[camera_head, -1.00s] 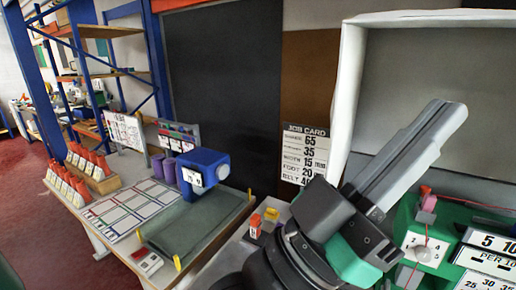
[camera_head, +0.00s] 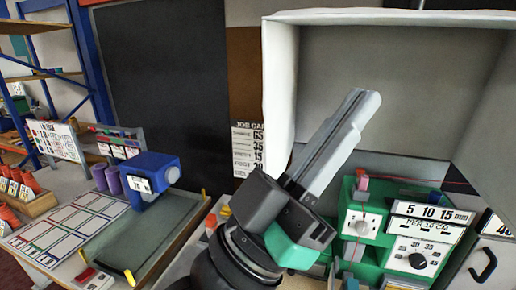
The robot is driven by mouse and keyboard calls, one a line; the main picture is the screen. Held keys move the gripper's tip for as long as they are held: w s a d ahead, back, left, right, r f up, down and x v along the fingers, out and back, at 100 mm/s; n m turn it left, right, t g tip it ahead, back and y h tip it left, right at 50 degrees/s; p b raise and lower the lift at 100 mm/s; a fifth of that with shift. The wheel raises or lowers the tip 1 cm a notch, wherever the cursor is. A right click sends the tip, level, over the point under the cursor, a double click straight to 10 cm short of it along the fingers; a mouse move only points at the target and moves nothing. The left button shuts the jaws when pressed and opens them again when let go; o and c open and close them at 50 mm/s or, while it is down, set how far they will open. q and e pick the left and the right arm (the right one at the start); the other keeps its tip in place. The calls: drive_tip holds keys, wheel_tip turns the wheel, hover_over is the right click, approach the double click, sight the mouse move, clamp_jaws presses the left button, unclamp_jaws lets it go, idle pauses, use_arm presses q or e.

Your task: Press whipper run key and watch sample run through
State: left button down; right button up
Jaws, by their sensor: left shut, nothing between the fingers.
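The green whipper machine (camera_head: 375,215) stands at the lower right. It carries a white dial plate (camera_head: 362,224), a "5 10 15" scale plate (camera_head: 430,212) and a black knob (camera_head: 418,261) under it. A small pink-red block (camera_head: 362,183) sits on its top. I cannot tell which part is the run key. My left gripper (camera_head: 365,100) is shut and empty, its grey fingers pointing up and right in front of the white-framed box. The fingertips appear above and left of the machine, apart from it. My left wrist hides part of the machine's left side. My right gripper is not in view.
A white-framed open box (camera_head: 390,18) rises behind the machine. A job card (camera_head: 248,150) hangs left of it. A blue device (camera_head: 150,178) stands by a green-grey mat (camera_head: 150,235) on the left bench, with purple cylinders nearby. A grey panel with a black handle (camera_head: 484,264) is at right.

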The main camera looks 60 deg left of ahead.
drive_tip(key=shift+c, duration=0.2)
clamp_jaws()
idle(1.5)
